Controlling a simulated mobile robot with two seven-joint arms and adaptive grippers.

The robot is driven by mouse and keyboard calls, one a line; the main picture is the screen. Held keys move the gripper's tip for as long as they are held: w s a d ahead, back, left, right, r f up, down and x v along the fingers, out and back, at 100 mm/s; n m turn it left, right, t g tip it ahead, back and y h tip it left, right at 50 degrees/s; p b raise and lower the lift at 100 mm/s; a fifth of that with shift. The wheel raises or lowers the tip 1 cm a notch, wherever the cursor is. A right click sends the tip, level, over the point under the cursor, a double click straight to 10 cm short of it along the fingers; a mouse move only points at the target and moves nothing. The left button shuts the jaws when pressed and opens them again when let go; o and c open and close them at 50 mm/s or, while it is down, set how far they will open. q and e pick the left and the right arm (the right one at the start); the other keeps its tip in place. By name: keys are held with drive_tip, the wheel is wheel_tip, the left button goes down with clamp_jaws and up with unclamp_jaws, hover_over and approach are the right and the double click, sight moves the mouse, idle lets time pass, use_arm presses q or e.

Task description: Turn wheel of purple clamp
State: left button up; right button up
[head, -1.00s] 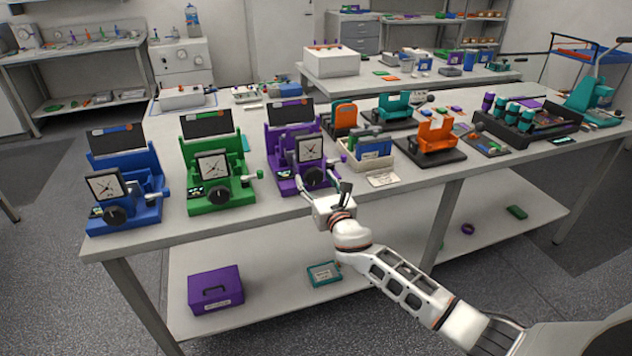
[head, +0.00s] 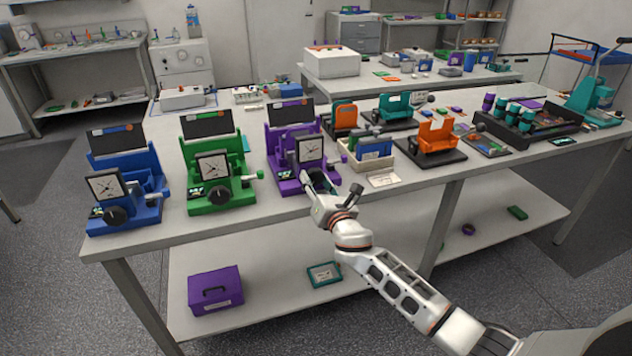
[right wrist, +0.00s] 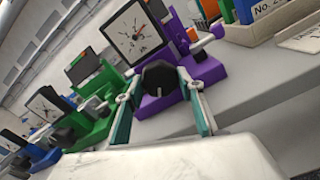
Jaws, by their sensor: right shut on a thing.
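The purple clamp (head: 283,187) stands near the front edge of the table, with a square white dial (head: 310,150) on its front. Its black wheel (right wrist: 159,78) sits below the dial and shows between my fingers in the right wrist view. My right gripper (right wrist: 162,92) has one teal-padded finger on each side of the wheel and is shut on it. In the head view, my right gripper (head: 316,184) reaches the clamp's front from below right and mostly hides the wheel. My left gripper is in neither view.
A green clamp (head: 222,193) and a blue clamp (head: 140,212) of the same form stand to the left. A bin (head: 372,160) and an orange device (head: 436,134) stand to the right. A small white label card (head: 383,180) lies at the front edge.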

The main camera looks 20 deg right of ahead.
drive_tip(key=o, duration=1.1)
drive_tip(key=s, duration=1.2)
drive_tip(key=shift+d, duration=0.2)
